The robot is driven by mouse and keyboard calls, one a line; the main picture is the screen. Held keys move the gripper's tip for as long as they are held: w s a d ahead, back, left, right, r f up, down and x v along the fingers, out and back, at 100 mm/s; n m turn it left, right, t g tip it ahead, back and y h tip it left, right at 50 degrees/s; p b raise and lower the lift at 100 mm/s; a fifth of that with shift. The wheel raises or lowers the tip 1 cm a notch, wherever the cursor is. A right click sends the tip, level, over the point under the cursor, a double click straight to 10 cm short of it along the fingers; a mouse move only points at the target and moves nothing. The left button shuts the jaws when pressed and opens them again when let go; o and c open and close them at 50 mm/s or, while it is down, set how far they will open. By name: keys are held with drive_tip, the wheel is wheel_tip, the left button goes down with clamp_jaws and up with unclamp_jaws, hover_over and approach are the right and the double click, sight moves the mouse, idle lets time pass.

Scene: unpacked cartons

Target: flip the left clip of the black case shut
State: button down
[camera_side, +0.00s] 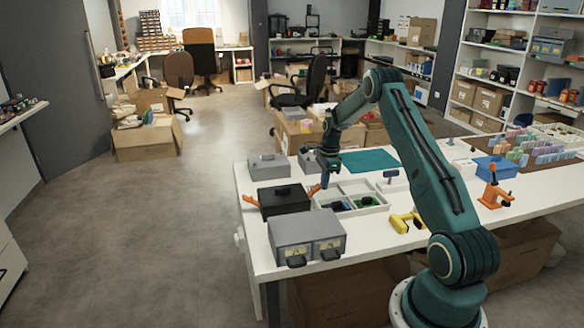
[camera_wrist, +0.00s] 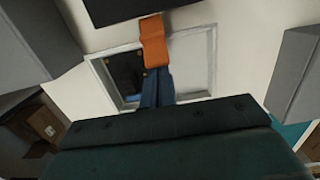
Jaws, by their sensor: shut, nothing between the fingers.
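The black case (camera_side: 284,200) lies closed on the white table, with a handle on its lid. One orange clip (camera_side: 313,190) sticks out from its right side in the side view, and another orange clip (camera_side: 250,200) sticks out at its left side. My gripper (camera_side: 325,182) is shut and empty, beside the right-hand one of these clips. In the wrist view, the black case (camera_wrist: 130,8) shows at the top edge. An orange clip (camera_wrist: 154,42) reaches from it towards my blue fingertips (camera_wrist: 157,75), which meet or overlap its near end; contact is unclear.
A white divided tray (camera_side: 348,184) with dark and green items lies right below my gripper. A grey double case (camera_side: 305,234) stands in front, and another grey case (camera_side: 268,167) behind. A yellow object (camera_side: 406,221) and an orange stand (camera_side: 494,190) are further right.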

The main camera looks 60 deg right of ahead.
sight(317, 186)
drive_tip(key=shift+w+a+r+g+h, duration=0.5)
drive_tip(key=shift+w+r+g+h, duration=0.05)
drive_tip(key=shift+g+h, duration=0.25)
drive_tip(key=shift+w+a+r+g+h, duration=0.4)
drive_tip(key=shift+w+a+g+h, duration=0.15)
drive_tip(key=shift+g+h, duration=0.35)
drive_tip(key=shift+w+a+r, duration=0.25)
drive_tip(key=shift+w+a, duration=0.15)
drive_tip(key=shift+r, duration=0.15)
drive_tip(key=shift+r, duration=0.6)
drive_tip(key=shift+s+d, duration=0.15)
